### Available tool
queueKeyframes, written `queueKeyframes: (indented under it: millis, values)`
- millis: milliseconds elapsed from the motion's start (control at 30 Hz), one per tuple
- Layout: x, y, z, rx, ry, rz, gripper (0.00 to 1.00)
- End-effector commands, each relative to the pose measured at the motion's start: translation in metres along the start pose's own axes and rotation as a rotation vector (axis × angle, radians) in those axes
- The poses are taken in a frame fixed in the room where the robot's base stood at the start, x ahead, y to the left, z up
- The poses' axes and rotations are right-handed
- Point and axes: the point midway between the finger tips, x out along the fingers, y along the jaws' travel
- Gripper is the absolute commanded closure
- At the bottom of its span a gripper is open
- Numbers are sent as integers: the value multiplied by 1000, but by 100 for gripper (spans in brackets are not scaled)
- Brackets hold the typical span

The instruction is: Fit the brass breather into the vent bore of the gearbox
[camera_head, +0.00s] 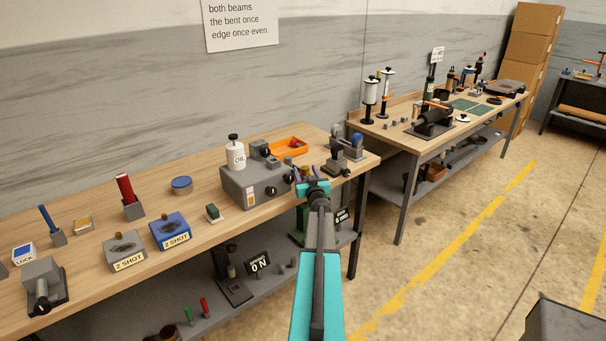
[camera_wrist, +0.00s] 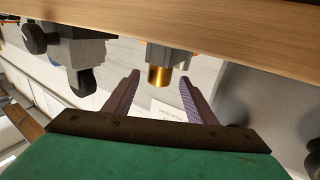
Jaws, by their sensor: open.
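My gripper (camera_head: 309,173) is at the right end of the near bench, its jaws open and empty. In the wrist view, a brass cylinder, which looks like the breather (camera_wrist: 159,74), shows between and beyond the two open fingertips (camera_wrist: 158,79). It joins a grey part; whether that is a holder or a bore I cannot tell. The fingers do not appear to touch it. In the head view, the grey box that looks like the gearbox (camera_head: 240,192) stands left of my gripper, with dark knobs on its front. I cannot make out the vent bore.
A white oil bottle (camera_head: 236,154) stands at the grey box. An orange tray (camera_head: 290,147) lies behind it, and a grey and blue fixture (camera_head: 350,148) stands right of my gripper. Blocks and posts fill the bench's left part. The floor (camera_head: 460,250) to the right is mostly clear.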

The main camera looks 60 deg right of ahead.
Motion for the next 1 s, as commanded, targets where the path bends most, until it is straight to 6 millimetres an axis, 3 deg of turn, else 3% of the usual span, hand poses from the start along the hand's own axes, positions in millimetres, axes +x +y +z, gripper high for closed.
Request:
queueKeyframes:
  millis: [33, 300, 767, 1000]
  values:
    - [0, 0, 0, 0, 0, 0, 49]
    - [0, 0, 0, 0, 0, 1, 94]
    - [0, 1, -7, -1, 1, 0, 94]
    - [0, 1, -34, -1, 2, -1, 94]
